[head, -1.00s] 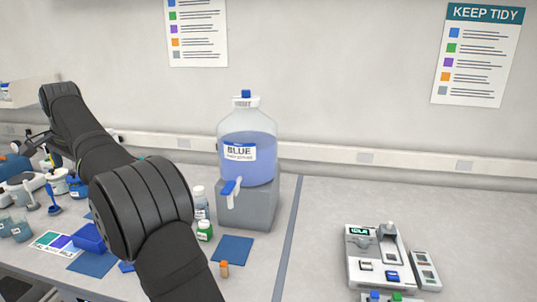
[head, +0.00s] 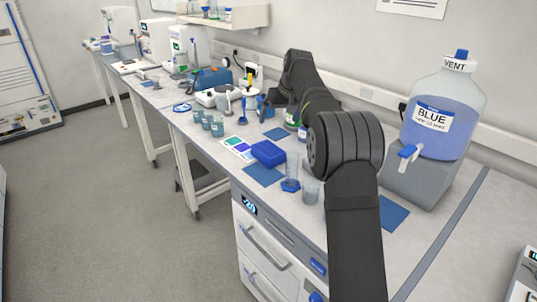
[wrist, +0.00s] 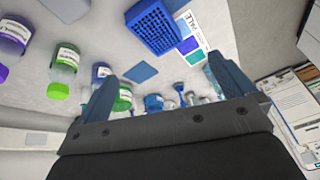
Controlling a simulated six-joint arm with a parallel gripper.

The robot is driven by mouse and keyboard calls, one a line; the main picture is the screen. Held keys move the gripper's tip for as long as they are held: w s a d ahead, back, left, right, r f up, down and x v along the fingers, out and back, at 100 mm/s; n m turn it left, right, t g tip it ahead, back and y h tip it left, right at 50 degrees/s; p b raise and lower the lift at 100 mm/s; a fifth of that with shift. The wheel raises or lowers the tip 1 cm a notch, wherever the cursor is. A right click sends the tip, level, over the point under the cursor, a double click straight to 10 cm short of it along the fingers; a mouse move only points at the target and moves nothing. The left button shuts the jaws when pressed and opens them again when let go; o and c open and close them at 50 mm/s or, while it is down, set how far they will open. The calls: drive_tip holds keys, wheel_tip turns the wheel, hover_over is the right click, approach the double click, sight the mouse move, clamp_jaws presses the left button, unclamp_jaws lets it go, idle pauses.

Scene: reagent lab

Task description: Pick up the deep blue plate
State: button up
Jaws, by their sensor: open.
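The deep blue plate (head: 268,153) is a blue block lying on the bench, left of my arm in the head view. In the wrist view the plate (wrist: 165,22) shows a grid of wells on top and sits at the upper middle, cut by the frame edge. My gripper (wrist: 162,68) is open, its two blue fingers apart with nothing held between them. The plate is beyond the fingertips, not touching them. In the head view the gripper is mostly hidden behind my arm.
A colour-patch card (head: 238,148) and a flat blue mat (head: 264,174) lie by the plate. Several small beakers (head: 207,122) stand left of it, and a clear beaker (head: 310,190) in front. Green-capped bottles (wrist: 63,74) show in the wrist view. A large blue carboy (head: 443,110) stands right.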

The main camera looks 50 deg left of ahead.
wheel_tip(320, 180, down, 3)
drive_tip(key=w+n, duration=0.1)
drive_tip(key=n, duration=0.3)
approach(270, 150)
drive_tip(key=x, duration=0.5)
drive_tip(key=shift+s+f, duration=0.1)
drive_tip(key=shift+f, duration=0.15)
drive_tip(key=shift+x, duration=2.8)
drive_tip(key=shift+a, duration=0.1)
drive_tip(key=shift+r, duration=0.1)
drive_tip(key=c, duration=1)
